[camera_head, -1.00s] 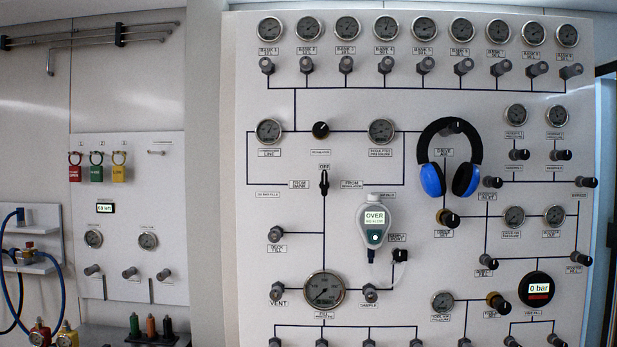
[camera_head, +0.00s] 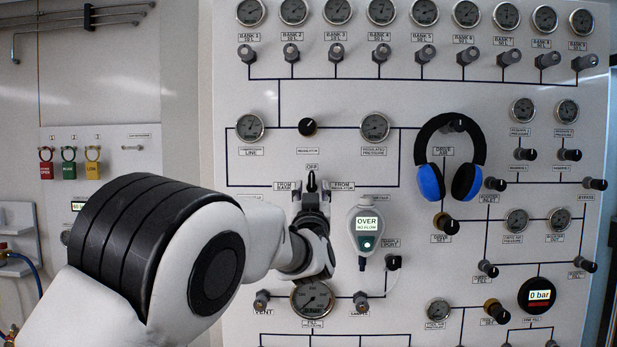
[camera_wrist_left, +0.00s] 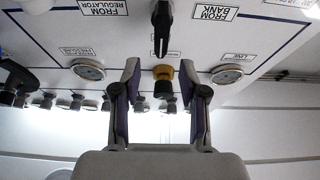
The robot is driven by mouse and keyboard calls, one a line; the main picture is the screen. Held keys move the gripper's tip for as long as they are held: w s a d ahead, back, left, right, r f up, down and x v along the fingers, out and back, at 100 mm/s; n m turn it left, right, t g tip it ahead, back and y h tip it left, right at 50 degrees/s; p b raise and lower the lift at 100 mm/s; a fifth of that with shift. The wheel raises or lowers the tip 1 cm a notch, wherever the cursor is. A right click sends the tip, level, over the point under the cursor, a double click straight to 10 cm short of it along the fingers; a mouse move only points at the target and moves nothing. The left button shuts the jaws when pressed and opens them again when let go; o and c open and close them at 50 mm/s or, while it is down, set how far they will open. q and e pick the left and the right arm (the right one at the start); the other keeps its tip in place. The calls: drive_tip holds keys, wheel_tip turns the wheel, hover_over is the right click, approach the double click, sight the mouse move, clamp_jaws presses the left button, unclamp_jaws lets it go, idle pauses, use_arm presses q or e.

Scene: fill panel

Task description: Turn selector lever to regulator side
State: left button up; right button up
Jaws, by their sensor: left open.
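The black selector lever (camera_head: 311,182) points straight up at the OFF label (camera_head: 311,167) on the panel. It lies between the FROM BANK label (camera_head: 288,186) on the left and the FROM REGULATOR label (camera_head: 342,186) on the right. My left gripper (camera_head: 311,192) is open at the lever, with a finger to either side of it in the head view. In the upside-down left wrist view, the lever (camera_wrist_left: 162,27) is ahead of the gap between my open left fingers (camera_wrist_left: 159,68), apparently untouched. My right gripper is not in view.
A gas meter (camera_head: 367,228) reading OVER hangs right of the lever. Blue and black headphones (camera_head: 449,160) hang further right. A brass-based knob (camera_wrist_left: 163,75) shows beyond my fingers in the wrist view. Gauges and valves surround the lever on the panel (camera_head: 225,60).

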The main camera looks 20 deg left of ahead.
sight(311, 181)
use_arm(q)
drive_tip(key=p+x, duration=0.1)
drive_tip(key=x, duration=0.1)
drive_tip(key=p+x, duration=0.1)
drive_tip(key=x, duration=0.1)
drive_tip(key=f+p+x, duration=0.1)
drive_tip(key=x, duration=0.1)
drive_tip(key=shift+w+a+r, duration=0.1)
drive_tip(key=shift+w+a, duration=0.15)
drive_tip(key=shift+w, duration=0.25)
drive_tip(key=shift+s+d+r, duration=0.15)
drive_tip(key=shift+s, duration=0.15)
drive_tip(key=shift+w, duration=0.1)
clamp_jaws()
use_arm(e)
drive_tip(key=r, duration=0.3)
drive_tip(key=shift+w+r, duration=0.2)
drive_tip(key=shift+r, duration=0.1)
